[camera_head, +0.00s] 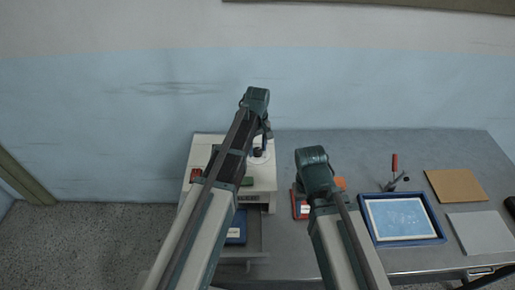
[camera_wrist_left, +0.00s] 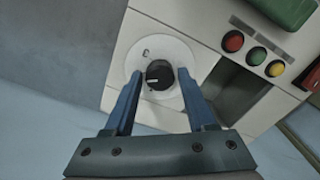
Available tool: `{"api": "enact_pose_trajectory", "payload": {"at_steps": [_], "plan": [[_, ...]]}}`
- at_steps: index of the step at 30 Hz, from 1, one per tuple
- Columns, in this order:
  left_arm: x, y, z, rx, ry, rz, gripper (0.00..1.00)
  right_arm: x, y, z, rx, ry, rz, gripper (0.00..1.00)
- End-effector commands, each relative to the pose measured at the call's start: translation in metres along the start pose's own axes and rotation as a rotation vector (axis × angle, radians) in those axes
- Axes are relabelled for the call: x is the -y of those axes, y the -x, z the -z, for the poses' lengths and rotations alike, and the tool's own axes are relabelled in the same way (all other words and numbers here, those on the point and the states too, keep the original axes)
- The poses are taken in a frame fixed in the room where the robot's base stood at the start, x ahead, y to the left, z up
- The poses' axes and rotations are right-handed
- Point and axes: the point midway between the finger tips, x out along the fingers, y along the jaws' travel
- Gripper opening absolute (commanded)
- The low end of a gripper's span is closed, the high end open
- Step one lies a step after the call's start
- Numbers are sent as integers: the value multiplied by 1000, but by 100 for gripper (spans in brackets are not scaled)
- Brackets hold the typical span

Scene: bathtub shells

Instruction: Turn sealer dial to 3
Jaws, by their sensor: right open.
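The sealer (camera_head: 262,180) is a pale box machine at the table's left end, partly hidden behind my left arm. In the left wrist view its dial (camera_wrist_left: 159,75) is a black knob with a white pointer line, on a white round plate (camera_wrist_left: 172,51) with a mark like a 0; other marks are too small to read. My left gripper (camera_wrist_left: 159,78) is open, with one blue finger on each side of the knob and gaps between. In the head view my left gripper (camera_head: 266,130) is over the sealer's back. My right gripper (camera_head: 316,178) is open, its fingertips mostly hidden.
Red, green and yellow buttons (camera_wrist_left: 257,56) sit beside a dark recess on the sealer. A red item (camera_head: 300,206) lies under my right gripper. To the right are a blue-framed screen (camera_head: 440,232), a red-handled tool (camera_head: 394,165), a brown board (camera_head: 456,186) and a grey board (camera_head: 480,232).

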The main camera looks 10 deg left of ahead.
Motion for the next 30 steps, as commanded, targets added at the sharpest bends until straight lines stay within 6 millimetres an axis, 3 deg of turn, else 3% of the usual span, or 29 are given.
{"api": "enact_pose_trajectory", "payload": {"at_steps": [1, 9, 20, 30], "plan": [[0, 0, 0, 0, 0, 0, 45, 0, 0, 0, 0, 0, 0, 50], [0, 0, 0, 0, 0, 0, 0, 0, 0, 0, 0, 0, 0, 50], [0, 0, 0, 0, -54, 0, 0, 0, 0, 0, 0, 0, 0, 50], [0, 0, 0, -1, -314, 0, 0, 0, 0, 0, 0, 0, 0, 50]]}}
